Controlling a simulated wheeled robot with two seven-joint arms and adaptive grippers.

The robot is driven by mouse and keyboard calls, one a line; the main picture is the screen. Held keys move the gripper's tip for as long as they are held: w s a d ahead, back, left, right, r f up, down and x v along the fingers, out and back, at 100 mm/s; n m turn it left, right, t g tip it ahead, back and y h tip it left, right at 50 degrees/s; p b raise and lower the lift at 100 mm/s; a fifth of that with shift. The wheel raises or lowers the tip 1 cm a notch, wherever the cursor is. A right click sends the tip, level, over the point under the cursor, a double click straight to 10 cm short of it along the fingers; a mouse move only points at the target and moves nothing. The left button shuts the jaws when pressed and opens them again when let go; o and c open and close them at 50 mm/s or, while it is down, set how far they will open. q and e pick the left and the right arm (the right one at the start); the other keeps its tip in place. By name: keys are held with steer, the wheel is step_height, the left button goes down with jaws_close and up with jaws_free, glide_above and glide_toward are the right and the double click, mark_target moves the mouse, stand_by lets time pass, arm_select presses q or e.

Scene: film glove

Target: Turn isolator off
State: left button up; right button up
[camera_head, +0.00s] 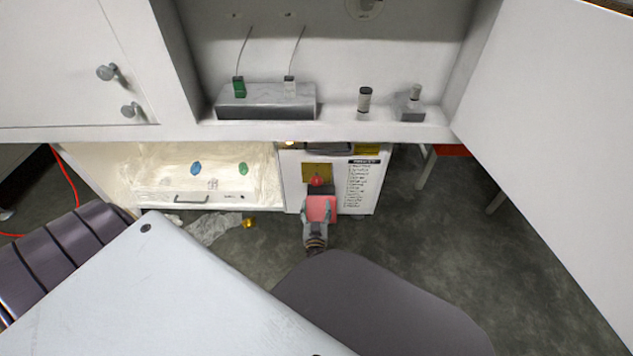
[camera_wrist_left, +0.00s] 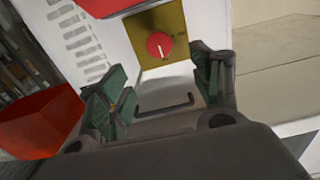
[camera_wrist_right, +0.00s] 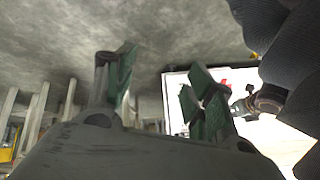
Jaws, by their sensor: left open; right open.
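The isolator is a round red knob (camera_head: 317,181) on a yellow plate (camera_head: 316,169), on the front of a white cabinet. In the left wrist view the knob (camera_wrist_left: 160,45) has a small white mark; the lettering on its plate is too small to read. My left gripper (camera_head: 318,211) is open in front of the cabinet, just below the knob in the head view. In the left wrist view its fingers (camera_wrist_left: 163,84) stand apart, with the knob beyond them and not touched. My right gripper (camera_wrist_right: 160,88) is open and empty, away from the cabinet; I cannot make it out in the head view.
A reddish panel (camera_head: 321,204) lies below the knob plate, behind my left gripper. A label with lines of text (camera_head: 361,183) is to the right. A lit glove chamber (camera_head: 160,170) adjoins on the left. A shelf (camera_head: 340,130) overhangs the cabinet. Open floor (camera_head: 430,240) lies right.

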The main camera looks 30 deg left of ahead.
mark_target(316, 182)
arm_select(q)
steer(key=shift+w, duration=0.1)
arm_select(e)
steer(key=shift+f, duration=0.1)
arm_select(q)
steer(key=shift+b+x, duration=2.8)
steer(key=shift+x, duration=4)
arm_select(e)
step_height(316, 182, down, 6)
steer(key=a+t+y, duration=0.1)
steer(key=shift+w, duration=0.25)
steer(key=shift+a, duration=0.1)
arm_select(q)
steer(key=c, duration=1)
